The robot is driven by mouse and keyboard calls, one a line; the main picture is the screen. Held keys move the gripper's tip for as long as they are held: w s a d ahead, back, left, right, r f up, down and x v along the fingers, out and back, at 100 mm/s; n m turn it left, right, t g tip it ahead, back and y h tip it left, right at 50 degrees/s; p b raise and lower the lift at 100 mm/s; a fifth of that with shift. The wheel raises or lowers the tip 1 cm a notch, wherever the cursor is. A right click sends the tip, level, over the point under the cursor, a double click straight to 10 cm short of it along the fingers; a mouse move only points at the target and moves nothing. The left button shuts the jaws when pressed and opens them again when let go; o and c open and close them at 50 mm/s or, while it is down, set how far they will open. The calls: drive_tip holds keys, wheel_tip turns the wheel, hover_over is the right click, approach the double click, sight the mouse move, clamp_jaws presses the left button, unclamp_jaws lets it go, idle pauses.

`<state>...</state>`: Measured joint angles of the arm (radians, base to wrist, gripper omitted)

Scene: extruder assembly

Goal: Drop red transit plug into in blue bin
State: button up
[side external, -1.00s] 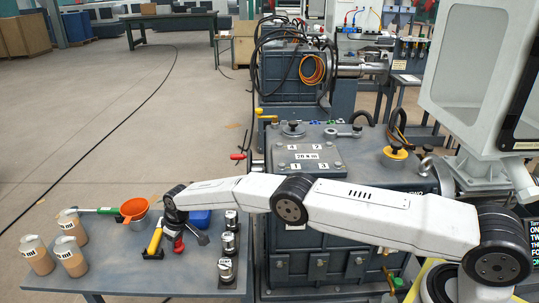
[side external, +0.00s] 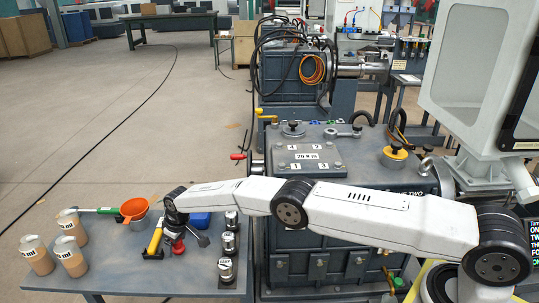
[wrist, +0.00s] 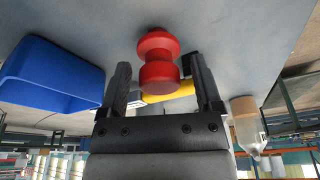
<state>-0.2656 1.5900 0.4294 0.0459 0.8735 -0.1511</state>
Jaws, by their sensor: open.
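The red transit plug (wrist: 158,47) is a red knobbed piece in the wrist view, with its near end between my gripper's two fingers and gaps on both sides. It also shows as a small red shape under my wrist in the side view (side external: 178,248). My gripper (wrist: 160,68) is open at the plug and not closed on it. The blue bin (wrist: 50,72) is at the left of the wrist view. In the side view the blue bin (side external: 200,219) is partly hidden behind my wrist and gripper.
A yellow-handled tool (side external: 155,238) lies close to my gripper. The large grey gearbox (side external: 325,165) is right of the table.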

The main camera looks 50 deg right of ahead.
drive_tip(key=shift+r, duration=0.25)
drive_tip(key=shift+s+r, duration=0.1)
drive_tip(key=shift+r, duration=0.55)
drive_tip(key=v, duration=1)
drive_tip(key=shift+d+r, duration=0.15)
drive_tip(key=shift+r, duration=0.05)
drive_tip(key=shift+s, duration=0.15)
